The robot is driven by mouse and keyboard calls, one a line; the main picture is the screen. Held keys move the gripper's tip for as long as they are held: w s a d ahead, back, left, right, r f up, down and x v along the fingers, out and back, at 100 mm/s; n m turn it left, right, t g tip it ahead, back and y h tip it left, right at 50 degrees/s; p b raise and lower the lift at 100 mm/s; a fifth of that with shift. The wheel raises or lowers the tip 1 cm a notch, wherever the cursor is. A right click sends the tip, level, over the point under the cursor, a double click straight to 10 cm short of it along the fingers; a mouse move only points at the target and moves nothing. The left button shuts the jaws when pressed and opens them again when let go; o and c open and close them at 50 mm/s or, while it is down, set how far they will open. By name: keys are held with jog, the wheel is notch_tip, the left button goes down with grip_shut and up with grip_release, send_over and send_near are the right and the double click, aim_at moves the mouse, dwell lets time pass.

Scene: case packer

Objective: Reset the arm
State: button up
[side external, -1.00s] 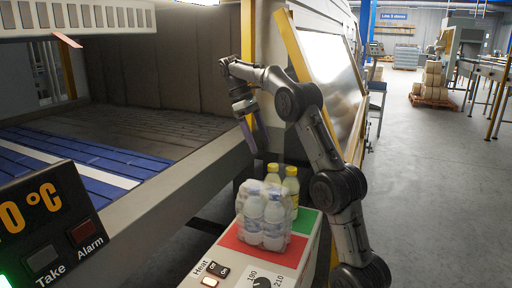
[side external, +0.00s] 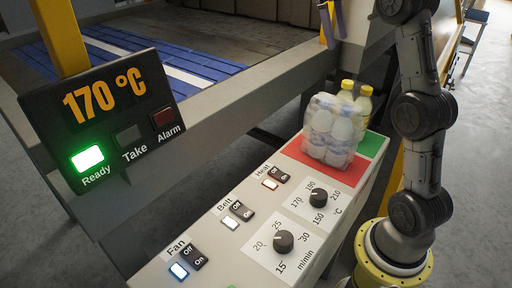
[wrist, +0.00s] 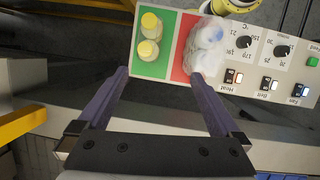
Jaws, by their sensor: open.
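My gripper (side external: 332,25) is at the top edge of the side view, partly cut off, above and left of the bottles. In the wrist view (wrist: 160,73) its two purple fingers are wide apart with nothing held between them. A film-wrapped pack of white bottles (side external: 330,132) stands on the red field (side external: 311,160) of the control cabinet. It also shows in the wrist view (wrist: 206,44). Two yellow-capped bottles (side external: 364,103) stand behind it, on the green field (wrist: 147,68).
The cabinet top has Heat, Belt and Fan switches (side external: 187,258) and two knobs (side external: 284,241). A display (side external: 103,110) reads 170 °C, with its green Ready lamp lit. A blue conveyor (side external: 190,62) with a white stripe lies behind the machine's grey edge.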

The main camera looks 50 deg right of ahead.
jog(key=s+a+r+n+t+h, duration=0.1)
jog(key=s+a+t, duration=0.1)
jog(key=s+a, duration=0.45)
jog(key=s+a+r+n+t, duration=0.15)
jog(key=s+a, duration=0.25)
jog(key=a, duration=0.5)
jog(key=s+a+f+m+t+y, duration=0.1)
jog(key=a+f, duration=0.3)
jog(key=f, duration=0.4)
jog(key=s+a+f+m+t+y, duration=0.1)
jog(key=s+a+f+m+t, duration=0.1)
jog(key=f, duration=0.6)
jog(key=shift+s+a+t, duration=0.9)
jog(key=shift+s+t, duration=0.35)
jog(key=shift+t, duration=0.1)
jog(key=shift+f, duration=0.1)
